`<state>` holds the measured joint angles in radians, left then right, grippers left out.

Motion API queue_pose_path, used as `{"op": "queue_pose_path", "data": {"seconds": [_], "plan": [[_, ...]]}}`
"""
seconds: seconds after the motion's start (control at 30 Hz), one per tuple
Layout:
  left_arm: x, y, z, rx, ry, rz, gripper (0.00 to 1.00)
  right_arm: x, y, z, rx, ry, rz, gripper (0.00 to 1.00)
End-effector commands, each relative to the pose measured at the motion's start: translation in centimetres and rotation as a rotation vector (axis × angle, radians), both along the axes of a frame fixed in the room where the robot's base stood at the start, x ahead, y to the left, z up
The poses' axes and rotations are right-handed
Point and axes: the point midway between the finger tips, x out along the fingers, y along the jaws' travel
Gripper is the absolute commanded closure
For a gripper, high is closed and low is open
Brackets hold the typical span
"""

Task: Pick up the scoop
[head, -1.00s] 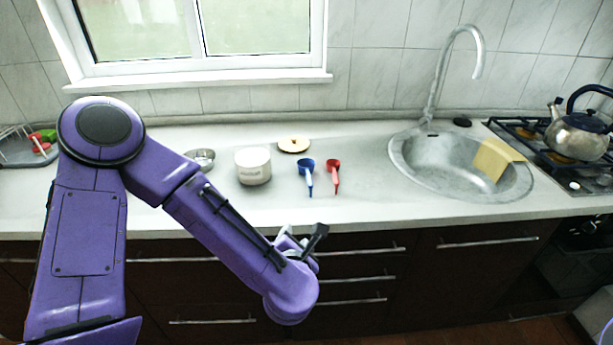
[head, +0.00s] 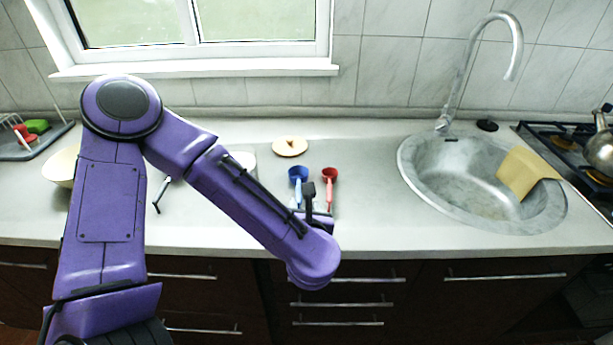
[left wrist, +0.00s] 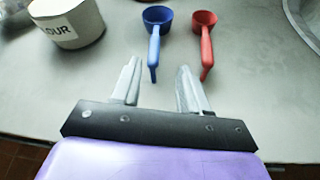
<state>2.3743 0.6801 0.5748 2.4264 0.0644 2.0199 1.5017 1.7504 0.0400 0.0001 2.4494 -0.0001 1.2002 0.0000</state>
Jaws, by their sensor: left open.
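Two scoops lie on the counter: a blue scoop (head: 298,175) and, to its right, a red scoop (head: 329,178). Both have round cups at the back and handles toward me. In the left wrist view the blue scoop (left wrist: 157,16) and red scoop (left wrist: 205,20) are ahead of the fingertips. My left gripper (left wrist: 158,68) is open and empty, the blue handle's end nearly between its tips and the red handle just right of them. In the head view my left gripper (head: 309,203) partly covers the handles. My right gripper is not in view.
A white canister marked flour (left wrist: 70,22) stands left of the scoops, mostly behind my arm in the head view. A round lid (head: 290,146) lies behind the scoops. A cream bowl (head: 61,166) is at left. The sink (head: 480,200) is right; clear counter lies between.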

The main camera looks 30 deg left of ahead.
Motion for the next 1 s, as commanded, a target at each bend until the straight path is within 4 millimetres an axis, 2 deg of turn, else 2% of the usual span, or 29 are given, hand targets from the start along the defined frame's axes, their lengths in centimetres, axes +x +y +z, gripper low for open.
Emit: {"op": "queue_pose_path", "data": {"seconds": [0.1,0.27,0.4,0.5,0.77,0.87,0.9,1.0], "plan": [[1.4,1.7,-0.7,-0.001,0.002,0.010,0.56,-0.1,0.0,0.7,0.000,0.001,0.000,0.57],[2.7,2.9,-1.4,0.000,0.002,0.012,0.56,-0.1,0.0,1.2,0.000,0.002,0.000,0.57],[4.5,4.4,-2.3,0.003,0.004,0.011,0.56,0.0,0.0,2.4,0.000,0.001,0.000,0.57],[5.7,5.1,-3.1,0.001,0.002,0.009,0.56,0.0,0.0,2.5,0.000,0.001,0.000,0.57],[6.2,5.3,-3.4,0.001,0.001,0.005,0.56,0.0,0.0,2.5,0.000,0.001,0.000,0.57],[6.2,5.3,-3.4,0.001,0.001,0.005,0.85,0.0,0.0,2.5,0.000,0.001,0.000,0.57],[6.2,5.3,-3.4,0.001,0.001,0.005,0.98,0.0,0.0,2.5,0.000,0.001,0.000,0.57],[6.2,5.3,-3.4,0.001,0.001,0.005,1.00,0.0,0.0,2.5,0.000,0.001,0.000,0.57]]}}
